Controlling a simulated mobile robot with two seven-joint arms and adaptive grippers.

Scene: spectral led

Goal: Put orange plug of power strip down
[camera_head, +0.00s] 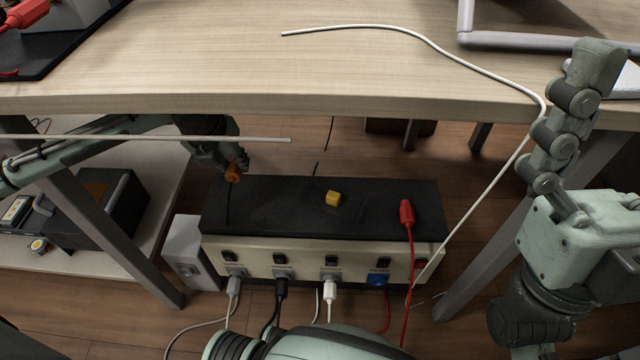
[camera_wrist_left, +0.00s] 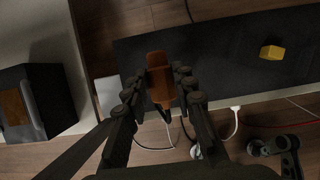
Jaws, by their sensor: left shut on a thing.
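The orange plug (camera_head: 233,172) is pinched between the fingertips of my left gripper (camera_head: 229,165), over the left end of the power strip's black top (camera_head: 290,210). In the left wrist view the plug (camera_wrist_left: 161,80) sits between both fingers of the gripper (camera_wrist_left: 162,90), with the black top behind it. A dark cord hangs below the plug towards the top; whether anything touches the surface I cannot tell. The power strip's pale front (camera_head: 305,262) has a row of switches and sockets. My right gripper (camera_head: 575,110) is at the right; its opening is unclear.
A yellow block (camera_head: 333,198) and a red plug (camera_head: 406,213) lie on the black top. Grey, black and white plugs (camera_head: 330,291) sit in front sockets. A wooden table (camera_head: 200,60) overhangs behind, with metal legs at both sides. A white cable (camera_head: 470,70) hangs over its edge.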

